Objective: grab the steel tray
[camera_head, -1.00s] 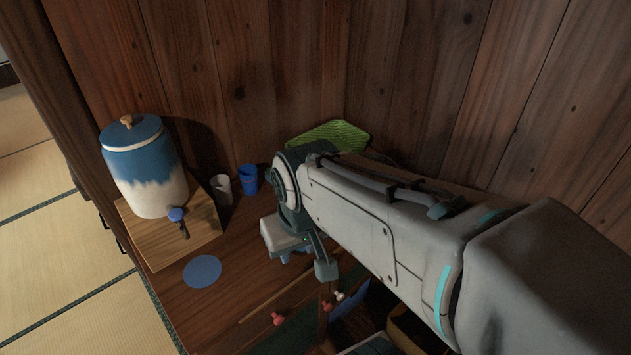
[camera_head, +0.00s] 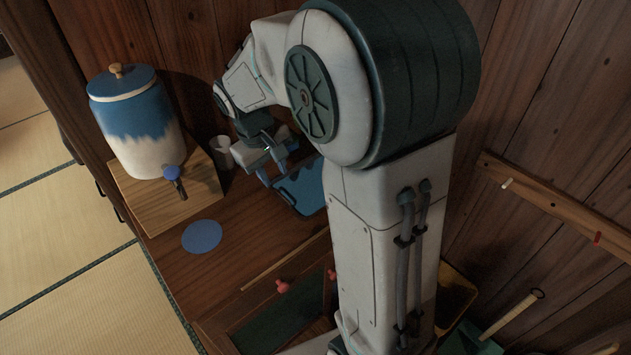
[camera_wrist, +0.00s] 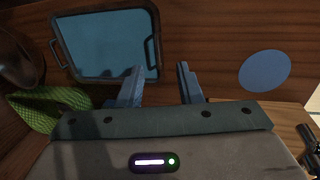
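The tray (camera_wrist: 112,45) has a flat blue face, a dark raised rim and a loop handle at each end in the wrist view. In the head view the tray (camera_head: 306,188) lies on the wooden counter, partly hidden behind my arm. My gripper (camera_wrist: 160,82) is open, with two separate fingers and nothing between them. The left fingertip overlaps the tray's lower right area in the wrist view; I cannot tell the height gap. In the head view my gripper (camera_head: 277,163) is over the counter at the tray's back left.
A white cup (camera_head: 221,152) and a blue-and-white crock (camera_head: 140,125) on a wooden board (camera_head: 150,200) stand left. A blue disc (camera_head: 202,236) lies on the counter. A green basket (camera_wrist: 45,108) is beside the tray. The wooden wall (camera_head: 190,50) closes the back.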

